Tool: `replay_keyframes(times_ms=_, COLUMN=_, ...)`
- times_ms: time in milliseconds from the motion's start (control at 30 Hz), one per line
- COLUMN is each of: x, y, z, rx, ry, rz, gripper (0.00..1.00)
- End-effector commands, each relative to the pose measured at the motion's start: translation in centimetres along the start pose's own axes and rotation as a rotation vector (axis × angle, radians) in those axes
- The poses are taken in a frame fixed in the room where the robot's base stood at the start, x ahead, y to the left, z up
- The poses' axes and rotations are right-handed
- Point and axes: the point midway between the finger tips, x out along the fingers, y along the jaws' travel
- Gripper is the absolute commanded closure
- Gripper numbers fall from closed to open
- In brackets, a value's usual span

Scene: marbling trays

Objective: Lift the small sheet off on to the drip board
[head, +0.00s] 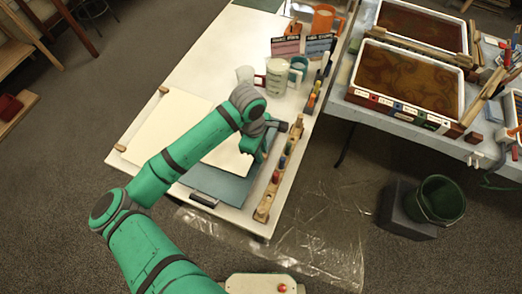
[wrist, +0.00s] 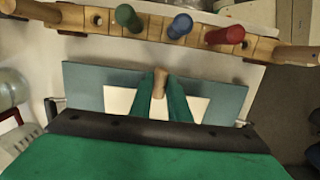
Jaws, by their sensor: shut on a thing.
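My gripper (head: 258,150) is shut on a small wooden tab (wrist: 160,82), which shows between its green fingers (wrist: 162,98) in the wrist view. The small cream sheet (wrist: 118,99) shows on both sides of the fingers, over the blue-grey drip board (wrist: 228,96). In the head view the small sheet (head: 228,160) lies over part of the drip board (head: 213,184), near the table's front end. My arm hides part of it. I cannot tell whether the sheet touches the board all over.
A larger cream sheet (head: 160,118) with wooden tabs lies left of my arm. A wooden rack (head: 266,203) with coloured pegs runs along the right edge. Jugs (head: 277,78) stand behind. Trays of marbled liquid (head: 408,75) stand on another table, across a gap.

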Motion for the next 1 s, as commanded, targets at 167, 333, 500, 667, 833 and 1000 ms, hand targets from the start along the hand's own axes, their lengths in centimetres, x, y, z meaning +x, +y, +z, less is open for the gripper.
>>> replay_keyframes(times_ms=167, x=0.00, y=0.00, z=-0.01, rx=0.000, ry=0.000, rz=0.000, gripper=1.00)
replay_keyframes(times_ms=333, x=-0.01, y=0.00, z=-0.01, rx=0.000, ry=0.000, rz=0.000, gripper=0.62)
replay_keyframes(times_ms=500, x=-0.01, y=0.00, z=0.00, rx=0.000, ry=0.000, rz=0.000, gripper=0.62)
replay_keyframes(times_ms=667, x=-0.02, y=-0.01, z=-0.01, rx=0.000, ry=0.000, rz=0.000, gripper=0.47)
replay_keyframes(times_ms=833, x=-0.02, y=-0.01, z=-0.01, rx=0.000, ry=0.000, rz=0.000, gripper=0.47)
replay_keyframes(times_ms=1000, x=-0.02, y=-0.01, z=0.00, rx=0.000, ry=0.000, rz=0.000, gripper=0.47)
